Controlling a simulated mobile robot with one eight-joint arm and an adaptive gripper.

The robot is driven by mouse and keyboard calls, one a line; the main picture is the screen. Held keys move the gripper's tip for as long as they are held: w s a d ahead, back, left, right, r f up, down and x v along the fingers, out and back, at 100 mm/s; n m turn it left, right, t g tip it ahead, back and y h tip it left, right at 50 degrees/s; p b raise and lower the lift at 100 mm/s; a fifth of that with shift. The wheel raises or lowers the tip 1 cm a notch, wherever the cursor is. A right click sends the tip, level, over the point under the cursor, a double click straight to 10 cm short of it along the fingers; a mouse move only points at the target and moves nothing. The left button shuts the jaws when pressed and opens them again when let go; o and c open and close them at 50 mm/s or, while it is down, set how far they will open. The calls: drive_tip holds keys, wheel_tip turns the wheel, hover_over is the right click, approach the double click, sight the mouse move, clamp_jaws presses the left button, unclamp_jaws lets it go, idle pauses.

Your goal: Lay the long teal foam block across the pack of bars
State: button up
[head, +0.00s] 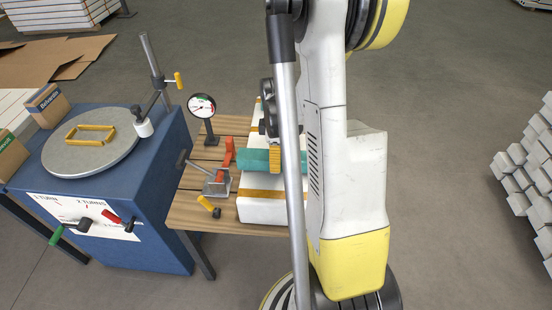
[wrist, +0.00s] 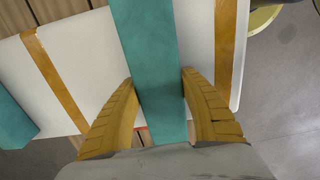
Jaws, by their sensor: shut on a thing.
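The long teal foam block (head: 253,160) is level above the white pack of bars (head: 262,211) in the head view, running the same way as the pack's brown strap (head: 262,194). In the wrist view the teal block (wrist: 150,60) runs between the two yellow fingers of my gripper (wrist: 160,110), which is shut on it. It lies between the pack's two straps. I cannot tell whether the block touches the pack. In the head view my arm hides part of the block and pack, and one yellow finger (head: 275,160) shows.
A second teal piece (wrist: 12,120) shows at the wrist view's left edge. On the slatted table (head: 190,211) left of the pack stand a red-handled clamp (head: 217,182) and a dial gauge (head: 202,106). A blue turntable stand (head: 160,170) is farther left. Grey bars are stacked (head: 530,170) at right.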

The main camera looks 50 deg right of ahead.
drive_tip(key=shift+f+b, duration=0.55)
drive_tip(key=shift+f, duration=0.05)
drive_tip(key=o, duration=1)
